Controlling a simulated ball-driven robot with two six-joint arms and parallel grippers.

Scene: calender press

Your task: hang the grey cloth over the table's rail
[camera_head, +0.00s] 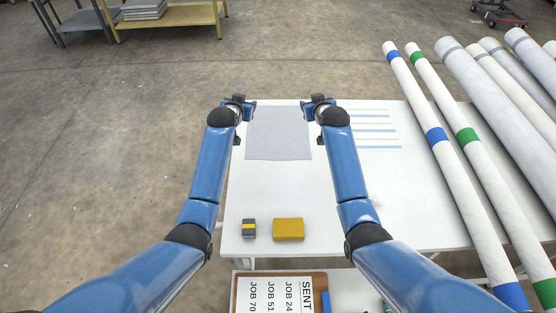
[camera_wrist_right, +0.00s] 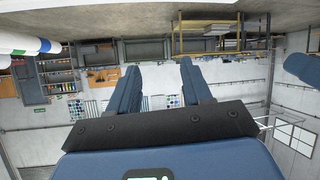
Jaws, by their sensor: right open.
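The grey cloth (camera_head: 278,142) is a flat, smooth sheet at the far part of the white table (camera_head: 265,190), between my two grippers. Its top edge is close to the table's far edge; I cannot tell whether any of it hangs beyond. I cannot make out a separate rail. My left gripper (camera_head: 238,99) is at the cloth's far left corner; its fingers are too small to read. My right gripper (camera_head: 319,99) is at the far right corner. In the right wrist view its fingers (camera_wrist_right: 160,82) stand apart with nothing between them.
Long white rolls with blue (camera_head: 437,135) and green (camera_head: 468,135) bands lie along the table's right. A striped sheet (camera_head: 375,128) lies right of the cloth. A yellow block (camera_head: 288,229) and a small dark block (camera_head: 249,228) are near the front edge. A job board (camera_head: 270,292) is below.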

